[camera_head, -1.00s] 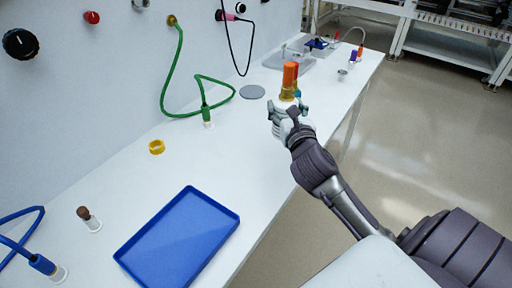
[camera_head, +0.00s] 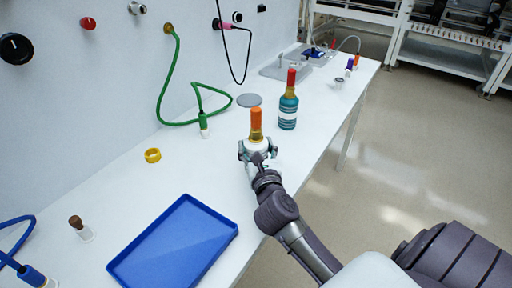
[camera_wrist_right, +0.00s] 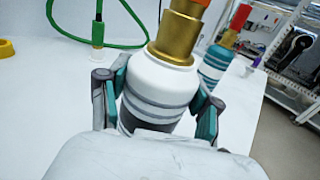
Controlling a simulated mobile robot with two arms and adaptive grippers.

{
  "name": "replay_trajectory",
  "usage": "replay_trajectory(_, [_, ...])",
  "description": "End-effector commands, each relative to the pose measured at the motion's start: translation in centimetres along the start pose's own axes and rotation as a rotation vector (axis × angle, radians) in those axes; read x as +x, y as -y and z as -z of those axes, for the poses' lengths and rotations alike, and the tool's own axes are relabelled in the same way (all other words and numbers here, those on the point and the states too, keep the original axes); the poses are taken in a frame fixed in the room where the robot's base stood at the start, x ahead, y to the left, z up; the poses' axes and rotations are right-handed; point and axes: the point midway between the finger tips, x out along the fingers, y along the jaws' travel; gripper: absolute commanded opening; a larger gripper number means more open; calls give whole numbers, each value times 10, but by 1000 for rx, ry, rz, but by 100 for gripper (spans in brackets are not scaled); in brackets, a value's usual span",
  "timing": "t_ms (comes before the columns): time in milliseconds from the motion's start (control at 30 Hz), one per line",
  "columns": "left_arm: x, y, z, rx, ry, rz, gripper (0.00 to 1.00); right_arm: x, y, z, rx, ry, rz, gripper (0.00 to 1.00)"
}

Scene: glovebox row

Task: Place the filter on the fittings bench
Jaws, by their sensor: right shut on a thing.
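The filter (camera_head: 256,125), a white body with grey bands, a brass neck and an orange top, is held upright in my right gripper (camera_head: 258,152). In the right wrist view the two fingers of my right gripper (camera_wrist_right: 160,105) close on both sides of the filter's white body (camera_wrist_right: 162,82). The filter is over the white fittings bench (camera_head: 150,200), near its right-hand edge. I cannot tell whether its base, hidden by the gripper, touches the bench top. My left gripper is out of view.
A teal banded bottle with a red top (camera_head: 288,108) stands just behind the filter. A blue tray (camera_head: 178,243) lies nearer, a yellow ring (camera_head: 153,155) and green hose (camera_head: 166,95) to the left. A grey disc (camera_head: 249,100) lies behind. Bench between ring and tray is clear.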

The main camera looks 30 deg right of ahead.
Motion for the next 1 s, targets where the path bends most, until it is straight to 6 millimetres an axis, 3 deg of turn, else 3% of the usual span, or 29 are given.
replay_trajectory(167, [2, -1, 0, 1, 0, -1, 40, 0, 0, 2, 0, 2, 0, 19])
replay_trajectory(200, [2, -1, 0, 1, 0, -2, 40, 0, 0, 3, 0, -1, 0, 67])
replay_trajectory(333, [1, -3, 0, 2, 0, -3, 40, 0, 0, 3, 0, -1, 0, 89])
replay_trajectory(733, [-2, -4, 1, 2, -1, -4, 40, 0, 0, -3, 0, 1, -1, 89])
replay_trajectory(867, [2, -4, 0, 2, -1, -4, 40, -18, 0, 2, 1, -3, -3, 89])
replay_trajectory(1000, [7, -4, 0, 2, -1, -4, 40, -49, 0, 3, 2, -5, -2, 89])
